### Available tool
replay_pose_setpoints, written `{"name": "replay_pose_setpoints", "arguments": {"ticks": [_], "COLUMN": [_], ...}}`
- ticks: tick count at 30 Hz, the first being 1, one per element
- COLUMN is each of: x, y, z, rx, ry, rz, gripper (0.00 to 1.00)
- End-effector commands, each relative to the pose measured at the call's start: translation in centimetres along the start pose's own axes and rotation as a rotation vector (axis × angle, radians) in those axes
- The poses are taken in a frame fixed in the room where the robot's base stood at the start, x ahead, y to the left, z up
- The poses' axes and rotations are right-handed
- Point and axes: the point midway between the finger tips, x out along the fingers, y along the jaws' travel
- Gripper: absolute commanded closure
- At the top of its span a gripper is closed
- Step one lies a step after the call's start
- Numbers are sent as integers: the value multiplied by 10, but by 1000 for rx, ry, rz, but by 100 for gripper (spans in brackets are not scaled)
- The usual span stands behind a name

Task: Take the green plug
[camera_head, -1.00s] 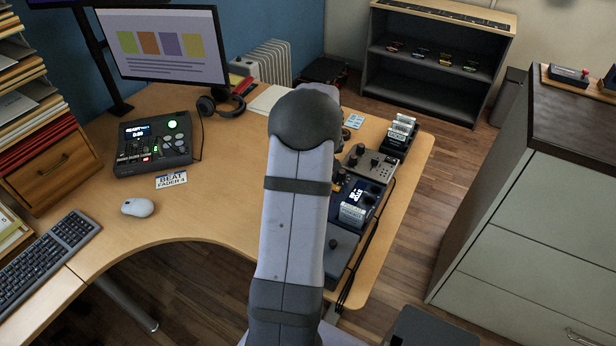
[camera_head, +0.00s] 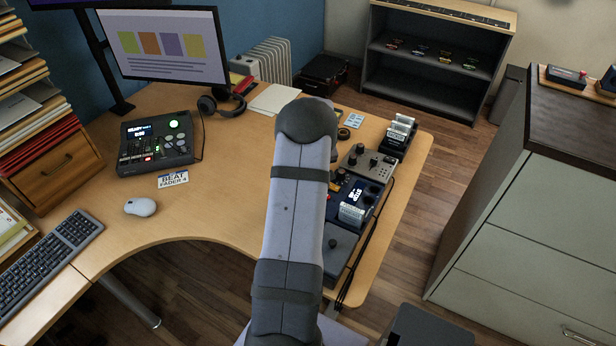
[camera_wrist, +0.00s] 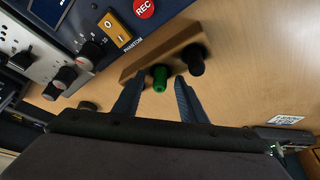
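In the wrist view, the green plug (camera_wrist: 159,78) stands in a wooden block (camera_wrist: 135,70), with a black plug (camera_wrist: 192,58) close to its right. My gripper (camera_wrist: 158,90) is open, and its two blue-grey fingers point toward the block, one on each side of the green plug. I see a gap between each finger and the plug; whether the plug is at fingertip depth I cannot tell. In the head view my arm hides the gripper, the block and the green plug.
A blue box with a red REC button (camera_wrist: 144,8) and an orange switch (camera_wrist: 115,28) lies just beyond the block. A grey mixer with knobs (camera_wrist: 66,75) is at left. Open desk surface (camera_wrist: 265,65) lies to the right. Audio devices (camera_head: 370,162) line the desk's right edge.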

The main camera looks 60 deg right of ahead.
Motion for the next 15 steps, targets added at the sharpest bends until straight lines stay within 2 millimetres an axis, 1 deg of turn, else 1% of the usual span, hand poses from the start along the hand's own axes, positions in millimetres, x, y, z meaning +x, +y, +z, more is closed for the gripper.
{"name": "replay_pose_setpoints", "arguments": {"ticks": [4, 5, 6, 8, 9, 10, 15], "x": [0, 0, 0, 0, 0, 0, 0], "y": [0, 0, 0, 0, 0, 0, 0], "z": [0, 0, 0, 0, 0, 0, 0], "rx": [0, 0, 0, 0, 0, 0, 1], "ry": [0, 0, 0, 0, 0, 0, 0], "rz": [0, 0, 0, 0, 0, 0, 0], "gripper": [62, 64, 74, 88, 98, 100, 100]}}
